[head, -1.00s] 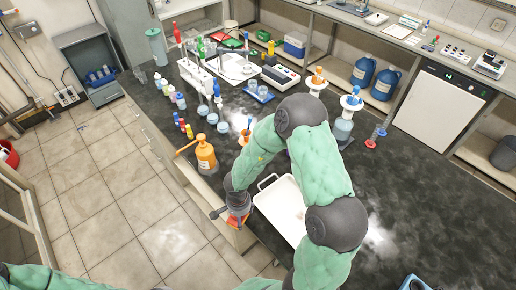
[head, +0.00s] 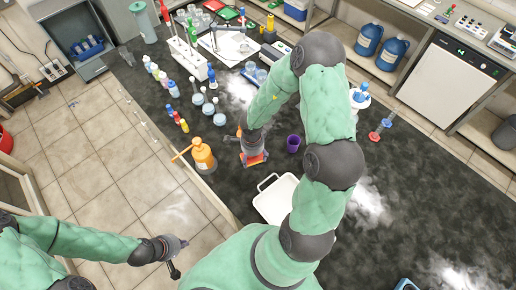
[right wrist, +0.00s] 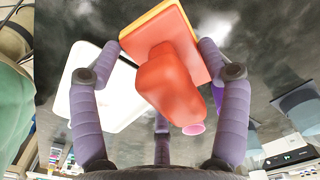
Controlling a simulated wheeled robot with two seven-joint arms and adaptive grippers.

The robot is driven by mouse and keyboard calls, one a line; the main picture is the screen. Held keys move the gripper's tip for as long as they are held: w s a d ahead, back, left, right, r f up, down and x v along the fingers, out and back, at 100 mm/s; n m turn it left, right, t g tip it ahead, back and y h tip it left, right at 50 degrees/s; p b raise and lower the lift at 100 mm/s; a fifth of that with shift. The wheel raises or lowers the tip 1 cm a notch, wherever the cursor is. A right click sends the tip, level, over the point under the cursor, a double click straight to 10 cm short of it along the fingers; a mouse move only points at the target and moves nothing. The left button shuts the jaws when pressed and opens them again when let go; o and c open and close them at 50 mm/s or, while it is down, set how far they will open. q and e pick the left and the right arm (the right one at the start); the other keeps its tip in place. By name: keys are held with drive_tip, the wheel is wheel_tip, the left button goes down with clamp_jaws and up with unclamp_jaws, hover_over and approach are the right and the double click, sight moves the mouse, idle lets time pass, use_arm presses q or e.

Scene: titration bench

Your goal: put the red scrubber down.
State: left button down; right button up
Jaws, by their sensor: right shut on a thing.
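The red scrubber (head: 255,159), a red-orange block with a handle, shows below my right gripper (head: 252,148) in the head view. In the right wrist view the red scrubber (right wrist: 172,85) with its yellow pad sits between the fingers of my right gripper (right wrist: 162,48), which is shut on it. It is over the dark bench, just beyond the white tray; I cannot tell whether it touches the bench top. My left gripper (head: 180,257) looks open and empty, over the floor left of the bench.
The white tray (head: 276,201) lies nearer to me. Flasks (head: 219,117) and small bottles stand farther back. The bench on the right is largely clear.

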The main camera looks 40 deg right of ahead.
drive_tip(key=w+d+f, duration=0.2)
drive_tip(key=d, duration=0.1)
drive_tip(key=shift+w+d, duration=0.15)
drive_tip(key=shift+w, duration=0.1)
drive_tip(key=w+d+f, duration=0.1)
drive_tip(key=d+f, duration=0.1)
drive_tip(key=f, duration=0.1)
drive_tip(key=w+d+f, duration=0.1)
drive_tip(key=f, duration=0.1)
drive_tip(key=shift+w+d+f+b, duration=0.1)
drive_tip(key=shift+w+d+b, duration=0.05)
drive_tip(key=shift+w+b, duration=0.15)
drive_tip(key=f, duration=0.3)
drive_tip(key=shift+w+d+f+b, duration=0.1)
drive_tip(key=shift+w+d+b, duration=0.1)
drive_tip(key=shift+b, duration=0.15)
drive_tip(key=shift+f, duration=0.15)
drive_tip(key=shift+s+f, duration=0.1)
drive_tip(key=o, duration=1.1)
